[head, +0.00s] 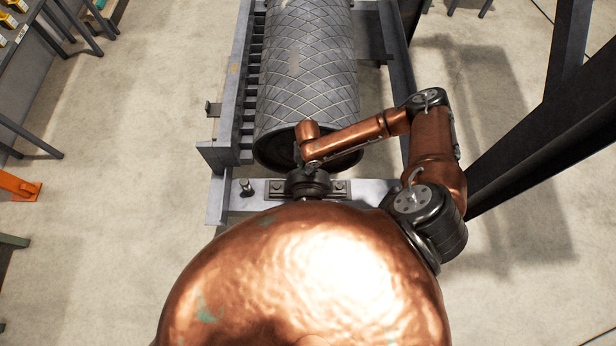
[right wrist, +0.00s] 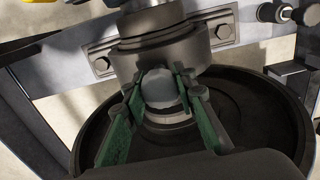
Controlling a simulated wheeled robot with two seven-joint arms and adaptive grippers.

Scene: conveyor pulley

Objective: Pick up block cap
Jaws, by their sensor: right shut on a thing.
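The dark bearing block (head: 308,184) sits on the grey cross beam at the near end of the pulley (head: 305,70). It also shows at the top of the right wrist view (right wrist: 165,50). My right gripper (right wrist: 163,82) has its two green fingers on either side of a rounded grey piece (right wrist: 161,90), which I take to be the block cap. It is still at the bearing block; whether it is lifted clear is not visible. In the head view my copper right arm partly covers the gripper. My left gripper is not in view.
Bolts hold the block's base plate (right wrist: 100,64) to the beam. The pulley's dark dished end (right wrist: 265,125) lies close below the gripper. Grey frame rails (head: 236,90) run along the pulley. A dark slanted post (head: 545,115) stands at right. The concrete floor at left is mostly open.

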